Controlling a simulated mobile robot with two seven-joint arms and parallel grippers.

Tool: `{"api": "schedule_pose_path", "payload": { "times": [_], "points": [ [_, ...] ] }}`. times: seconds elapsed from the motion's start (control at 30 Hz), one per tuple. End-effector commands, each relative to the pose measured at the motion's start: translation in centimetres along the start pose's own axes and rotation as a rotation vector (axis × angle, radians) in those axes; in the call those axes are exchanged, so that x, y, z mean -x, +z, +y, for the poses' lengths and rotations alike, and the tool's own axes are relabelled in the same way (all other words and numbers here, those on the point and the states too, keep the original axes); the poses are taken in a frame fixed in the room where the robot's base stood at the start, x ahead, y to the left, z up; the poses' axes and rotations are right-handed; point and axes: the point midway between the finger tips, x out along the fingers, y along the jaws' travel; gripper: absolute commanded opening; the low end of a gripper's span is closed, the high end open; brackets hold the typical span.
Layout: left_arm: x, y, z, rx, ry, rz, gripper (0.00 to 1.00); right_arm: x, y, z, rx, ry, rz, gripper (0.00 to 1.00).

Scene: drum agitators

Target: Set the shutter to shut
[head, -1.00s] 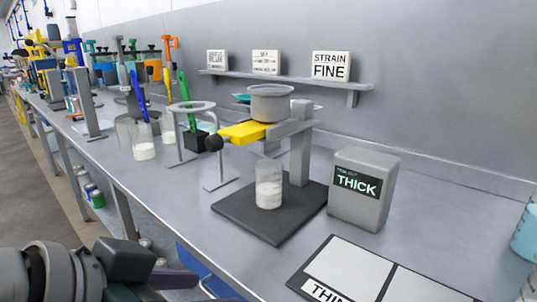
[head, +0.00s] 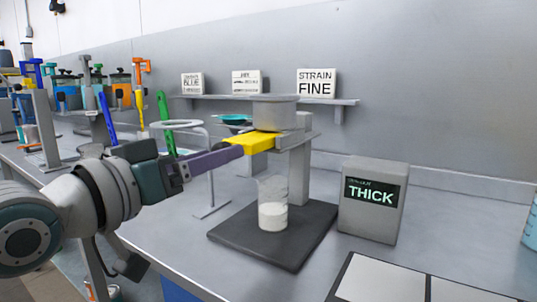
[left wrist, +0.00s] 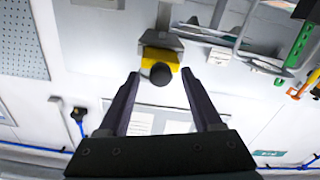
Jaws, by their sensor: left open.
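My left gripper (head: 238,149) is open at the shutter's outer end. In the left wrist view its two fingertips (left wrist: 160,76) stand on either side of the knob, with gaps visible. In the head view the fingers hide the knob. My right gripper is not in view.
A glass beaker (head: 272,208) with white contents stands on the dark base (head: 305,228) below the hopper. A grey box reading THICK (head: 372,200) stands to the right. A ring stand (head: 208,205) is at the left. A shelf (head: 330,101) with signs runs behind.

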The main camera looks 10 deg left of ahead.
Motion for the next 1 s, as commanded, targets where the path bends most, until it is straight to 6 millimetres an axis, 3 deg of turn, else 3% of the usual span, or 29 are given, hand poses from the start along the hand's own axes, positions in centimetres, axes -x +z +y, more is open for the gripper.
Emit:
{"api": "schedule_pose_path", "payload": {
  "times": [0.2,0.53,1.0],
  "points": [
    [-2.1,0.1,0.0,0.001,0.000,0.000,0.66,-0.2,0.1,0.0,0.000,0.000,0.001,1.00],
    [-2.4,0.0,0.0,0.000,0.001,0.000,0.66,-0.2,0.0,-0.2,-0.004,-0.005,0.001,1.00],
    [-2.4,0.1,0.0,0.000,0.000,-0.001,0.14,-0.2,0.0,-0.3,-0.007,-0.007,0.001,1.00]
  ]
}}
